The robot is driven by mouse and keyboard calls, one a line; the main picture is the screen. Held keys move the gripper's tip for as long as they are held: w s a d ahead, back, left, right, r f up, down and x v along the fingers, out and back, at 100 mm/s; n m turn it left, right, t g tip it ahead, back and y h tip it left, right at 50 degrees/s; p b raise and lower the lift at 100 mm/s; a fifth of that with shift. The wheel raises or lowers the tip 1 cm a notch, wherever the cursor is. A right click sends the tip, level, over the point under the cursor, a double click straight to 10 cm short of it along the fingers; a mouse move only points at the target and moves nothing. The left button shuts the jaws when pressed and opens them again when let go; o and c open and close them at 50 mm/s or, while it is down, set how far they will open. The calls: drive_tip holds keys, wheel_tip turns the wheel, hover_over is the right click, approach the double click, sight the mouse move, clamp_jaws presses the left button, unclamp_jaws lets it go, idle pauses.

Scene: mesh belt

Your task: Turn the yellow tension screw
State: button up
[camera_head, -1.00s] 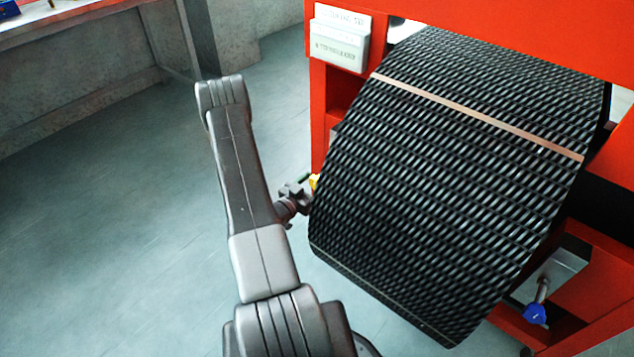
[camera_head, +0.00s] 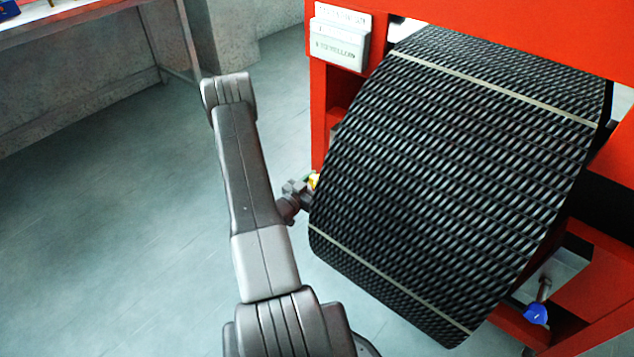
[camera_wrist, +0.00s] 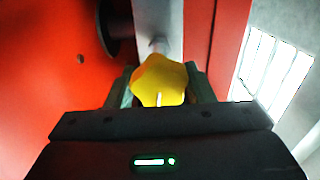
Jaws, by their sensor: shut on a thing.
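The yellow tension screw (camera_wrist: 160,80) is a lobed knob at the middle of the wrist view, with a pale shaft running up behind it. It carries a short white mark near its lower edge. My gripper (camera_wrist: 161,86) is shut on the knob, with one finger on each side of it. In the head view only a small bit of the yellow screw (camera_head: 314,181) shows, at the left edge of the belt. My gripper (camera_head: 300,187) reaches it there and is partly hidden by my arm.
The black mesh belt (camera_head: 450,180) with pale cross strips hangs in a red frame (camera_head: 318,110). A blue knob (camera_head: 535,314) sits at the lower right. A white box (camera_head: 340,45) with blurred lettering hangs on the frame. Open floor (camera_head: 110,240) lies to the left.

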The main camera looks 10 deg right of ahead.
drive_tip(key=shift+f+b, duration=0.1)
drive_tip(key=shift+b, duration=0.2)
drive_tip(key=m+b, duration=0.3)
drive_tip(key=b, duration=0.1)
drive_tip(key=shift+f, duration=0.2)
drive_tip(key=m+b, duration=0.5)
drive_tip(key=b, duration=0.3)
drive_tip(key=shift+s+f+m, duration=0.1)
drive_tip(key=shift+m, duration=0.3)
drive_tip(key=m+b, duration=0.2)
drive_tip(key=b, duration=0.1)
drive_tip(key=shift+m, duration=0.3)
drive_tip(key=shift+r+m+b, duration=0.15)
drive_tip(key=shift+m+b, duration=0.25)
drive_tip(key=shift+m, duration=0.35)
drive_tip(key=shift+r+m+b, duration=0.15)
drive_tip(key=shift+m+b, duration=0.25)
drive_tip(key=shift+m, duration=0.35)
drive_tip(key=o, duration=1)
